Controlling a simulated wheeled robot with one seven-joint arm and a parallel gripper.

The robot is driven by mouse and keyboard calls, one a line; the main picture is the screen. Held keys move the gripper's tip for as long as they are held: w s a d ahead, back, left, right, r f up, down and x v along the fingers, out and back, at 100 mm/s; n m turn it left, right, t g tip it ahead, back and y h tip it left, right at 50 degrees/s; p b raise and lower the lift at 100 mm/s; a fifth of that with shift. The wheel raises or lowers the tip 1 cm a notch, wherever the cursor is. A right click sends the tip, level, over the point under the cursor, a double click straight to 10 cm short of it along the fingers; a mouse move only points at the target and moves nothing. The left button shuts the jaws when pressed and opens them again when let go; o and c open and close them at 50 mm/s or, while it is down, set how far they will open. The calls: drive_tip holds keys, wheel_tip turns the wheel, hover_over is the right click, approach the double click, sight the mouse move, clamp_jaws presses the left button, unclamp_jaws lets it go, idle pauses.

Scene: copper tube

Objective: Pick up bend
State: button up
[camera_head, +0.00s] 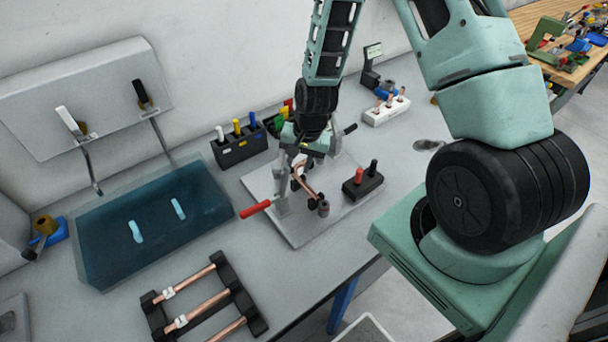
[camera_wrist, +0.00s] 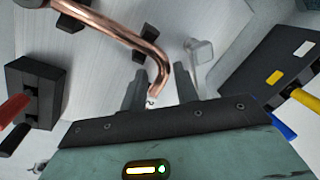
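The copper bend (camera_head: 303,180) is a curved tube held up over the bending fixture on the grey plate (camera_head: 262,183). In the wrist view the bend (camera_wrist: 125,32) runs from the top left and curves down, its end lying between my fingers. My gripper (camera_wrist: 162,80) is open around that end, with a gap showing on the right finger's side. Whether the left finger touches the tube I cannot tell. In the head view my gripper (camera_head: 300,154) is just above the bend, and its fingers are partly hidden by the fixture.
A red-handled lever (camera_head: 256,208) sticks out left of the fixture. A black block with red and black handles (camera_head: 363,182) stands to the right. A black marker holder (camera_head: 240,146) is behind left. A rack of copper tubes (camera_head: 203,298) and a blue tray (camera_head: 150,220) are left.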

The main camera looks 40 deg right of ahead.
clamp_jaws()
drive_tip(key=shift+r, duration=0.15)
